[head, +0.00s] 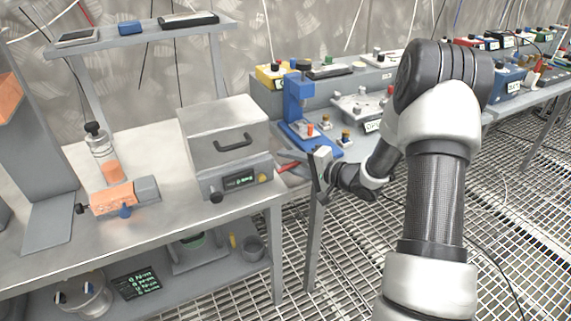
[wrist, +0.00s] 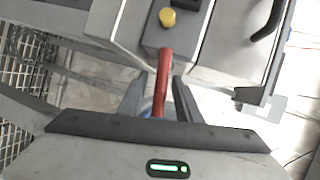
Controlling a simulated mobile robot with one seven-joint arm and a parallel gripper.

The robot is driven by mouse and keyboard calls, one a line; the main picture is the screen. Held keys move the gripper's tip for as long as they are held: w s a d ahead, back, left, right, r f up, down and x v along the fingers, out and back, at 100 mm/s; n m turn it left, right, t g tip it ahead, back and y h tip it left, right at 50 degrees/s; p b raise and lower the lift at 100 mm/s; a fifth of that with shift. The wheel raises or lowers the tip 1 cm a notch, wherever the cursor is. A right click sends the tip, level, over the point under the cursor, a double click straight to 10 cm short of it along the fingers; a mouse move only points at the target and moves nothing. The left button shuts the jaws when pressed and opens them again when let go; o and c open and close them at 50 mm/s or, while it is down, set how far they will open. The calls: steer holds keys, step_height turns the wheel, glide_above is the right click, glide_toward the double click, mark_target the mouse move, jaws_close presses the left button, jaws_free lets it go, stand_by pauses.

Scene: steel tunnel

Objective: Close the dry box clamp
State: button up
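The dry box (head: 222,140) is a grey metal box with a closed-looking lid and a dark handle, standing at the right end of the steel bench. Its red clamp lever (head: 288,167) sticks out at the right of the front panel. In the wrist view the red lever (wrist: 163,80) runs from the panel, below a yellow knob (wrist: 167,18), down between my fingers. My gripper (head: 285,160) is at the box's front right corner. In the wrist view my gripper (wrist: 158,98) is open around the lever, with a finger on each side. The lever's lower end is partly hidden.
An orange and grey device (head: 125,197) and a bottle (head: 98,140) stand on the bench left of the box. A blue press (head: 300,105) stands on another bench behind my gripper. The bench leg (head: 277,250) is below, with open grating floor to its right.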

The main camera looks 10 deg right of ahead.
steer(key=shift+w+a+f, duration=0.15)
steer(key=shift+w+a, duration=0.3)
steer(key=shift+w, duration=0.05)
